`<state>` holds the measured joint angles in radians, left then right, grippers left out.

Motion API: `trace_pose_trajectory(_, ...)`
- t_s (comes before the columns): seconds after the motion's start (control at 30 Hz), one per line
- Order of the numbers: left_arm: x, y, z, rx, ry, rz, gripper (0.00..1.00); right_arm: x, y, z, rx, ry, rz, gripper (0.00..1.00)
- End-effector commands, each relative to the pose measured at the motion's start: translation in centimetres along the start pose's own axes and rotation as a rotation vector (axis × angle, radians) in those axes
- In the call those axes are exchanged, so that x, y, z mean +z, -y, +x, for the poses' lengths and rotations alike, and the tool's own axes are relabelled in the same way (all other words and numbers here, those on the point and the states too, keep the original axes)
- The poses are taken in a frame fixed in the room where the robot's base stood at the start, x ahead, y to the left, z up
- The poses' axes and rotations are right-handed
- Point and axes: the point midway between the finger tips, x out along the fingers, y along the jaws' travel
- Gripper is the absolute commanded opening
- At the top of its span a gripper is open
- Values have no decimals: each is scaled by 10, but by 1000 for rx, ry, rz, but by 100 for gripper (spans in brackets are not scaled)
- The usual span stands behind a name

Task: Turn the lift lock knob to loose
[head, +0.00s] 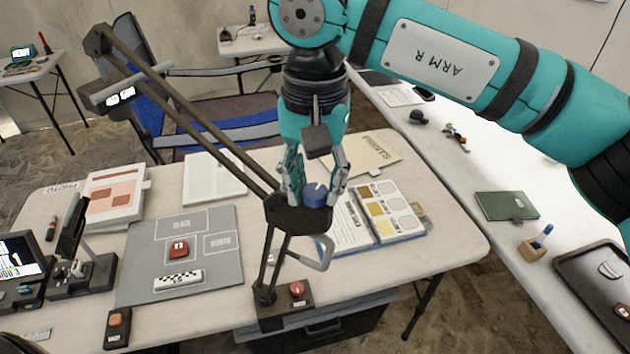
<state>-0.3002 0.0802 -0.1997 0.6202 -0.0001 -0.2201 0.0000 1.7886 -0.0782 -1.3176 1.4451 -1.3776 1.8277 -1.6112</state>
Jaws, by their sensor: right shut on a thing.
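The lift lock knob (315,195) is a blue round knob on the dark joint of a black jointed arm stand (190,118). My right gripper (313,187) comes down from above and is shut on the blue knob, with one finger on each side. A white mark shows on top of the knob, but its setting is too small to read. A grey handle (318,252) hangs at the right of the joint. My left gripper is not in view.
A grey mat (215,225) holds a small red object (178,250) and a checkered scale bar (178,280). An open binder (372,217) lies right of the knob. A red button box (296,290) stands at the front. A blue folding chair (225,133) stands behind.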

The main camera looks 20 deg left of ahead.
Motion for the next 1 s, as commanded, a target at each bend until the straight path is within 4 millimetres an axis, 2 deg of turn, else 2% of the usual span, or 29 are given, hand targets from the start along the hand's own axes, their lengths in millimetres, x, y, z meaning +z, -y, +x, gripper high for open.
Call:
trace_pose_trajectory(0.37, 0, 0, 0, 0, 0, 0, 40, -1, 0, -2, -4, -4, -2, 0)
trace_pose_trajectory(0.4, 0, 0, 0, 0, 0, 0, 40, -1, 0, -2, -4, -4, -2, 37)
trace_pose_trajectory(0.53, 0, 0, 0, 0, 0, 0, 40, 0, 0, -2, -3, -3, -2, 54)
trace_pose_trajectory(0.83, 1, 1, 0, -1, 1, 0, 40, 0, 0, -2, -1, -2, -2, 55)
trace_pose_trajectory(1.0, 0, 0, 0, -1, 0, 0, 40, 0, 1, -20, -4, -3, 0, 55)
